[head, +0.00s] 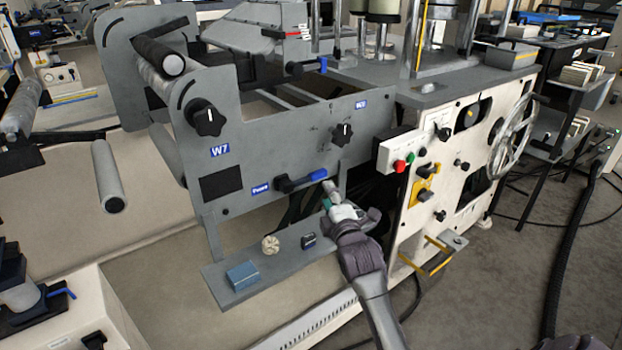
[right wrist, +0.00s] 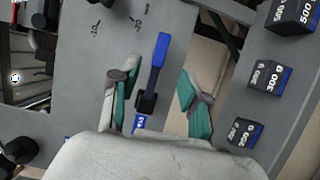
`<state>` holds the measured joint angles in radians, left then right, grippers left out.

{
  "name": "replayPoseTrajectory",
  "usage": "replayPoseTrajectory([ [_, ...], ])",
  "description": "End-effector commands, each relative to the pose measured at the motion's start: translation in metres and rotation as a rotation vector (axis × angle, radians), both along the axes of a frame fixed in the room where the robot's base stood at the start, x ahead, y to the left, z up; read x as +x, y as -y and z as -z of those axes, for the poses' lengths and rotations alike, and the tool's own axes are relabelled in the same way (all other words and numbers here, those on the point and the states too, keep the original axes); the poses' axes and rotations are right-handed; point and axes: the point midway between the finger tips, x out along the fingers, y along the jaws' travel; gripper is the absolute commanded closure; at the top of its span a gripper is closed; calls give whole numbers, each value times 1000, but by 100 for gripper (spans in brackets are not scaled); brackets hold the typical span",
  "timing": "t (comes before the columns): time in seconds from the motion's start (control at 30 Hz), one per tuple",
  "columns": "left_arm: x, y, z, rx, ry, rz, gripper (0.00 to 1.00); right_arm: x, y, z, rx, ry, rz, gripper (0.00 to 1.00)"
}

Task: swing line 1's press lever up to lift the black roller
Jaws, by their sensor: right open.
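The press lever (head: 300,183), with a blue handle and black base, lies nearly level on the grey side plate, beside a blue label. It also shows in the right wrist view (right wrist: 158,65), between the open fingers. The black roller (head: 158,54) is at the upper left of the frame. My right gripper (head: 332,196) is open, near the blue handle's right end. In the right wrist view, its green-padded fingers (right wrist: 156,98) lie on either side of the lever; I cannot tell whether they touch it. My left gripper is not in view.
Black knobs (head: 205,118) stick out of the plate. A control box (head: 403,150) and handwheel (head: 512,135) are to the right.

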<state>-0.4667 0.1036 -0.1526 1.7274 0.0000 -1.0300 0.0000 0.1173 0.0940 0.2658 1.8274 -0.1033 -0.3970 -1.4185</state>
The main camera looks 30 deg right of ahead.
Motion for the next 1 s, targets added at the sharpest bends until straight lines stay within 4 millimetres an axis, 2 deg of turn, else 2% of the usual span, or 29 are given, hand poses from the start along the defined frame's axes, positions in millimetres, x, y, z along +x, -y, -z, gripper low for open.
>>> replayPoseTrajectory([
  [0.1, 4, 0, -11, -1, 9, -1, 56, 26, 9, 1, 3, 2, 1, 54],
  [0.3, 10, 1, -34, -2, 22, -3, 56, 66, 21, 2, 4, 1, 0, 54],
  [0.5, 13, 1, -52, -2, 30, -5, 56, 91, 29, 2, 3, 0, 0, 54],
  [0.7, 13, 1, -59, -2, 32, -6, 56, 100, 32, 1, 2, 0, -1, 54],
  [0.93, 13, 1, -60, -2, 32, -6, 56, 100, 32, 1, 3, -1, -1, 54],
  [1.0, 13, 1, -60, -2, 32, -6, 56, 100, 32, 1, 3, -1, -1, 66],
])
